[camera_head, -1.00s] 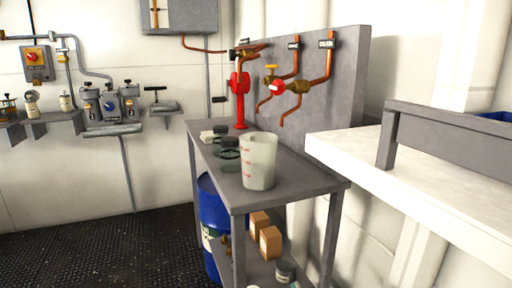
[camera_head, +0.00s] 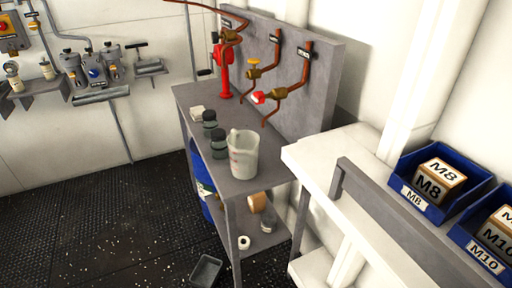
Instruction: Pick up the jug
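The jug (camera_head: 243,156) is a translucent whitish measuring jug with red marks. It stands upright near the front end of the grey workbench top (camera_head: 262,183). Two small dark-capped jars stand just left of it and behind, the nearer one (camera_head: 218,146) close beside the jug and the farther one (camera_head: 210,122) beyond. Neither of my grippers shows in the head view.
Copper pipes with valves (camera_head: 277,95) hang on the panel behind the bench. A white counter (camera_head: 318,165) with blue M8 (camera_head: 433,210) and M10 bins stands to the right. A grey tray (camera_head: 206,271) lies on the floor. The dark floor at left is open.

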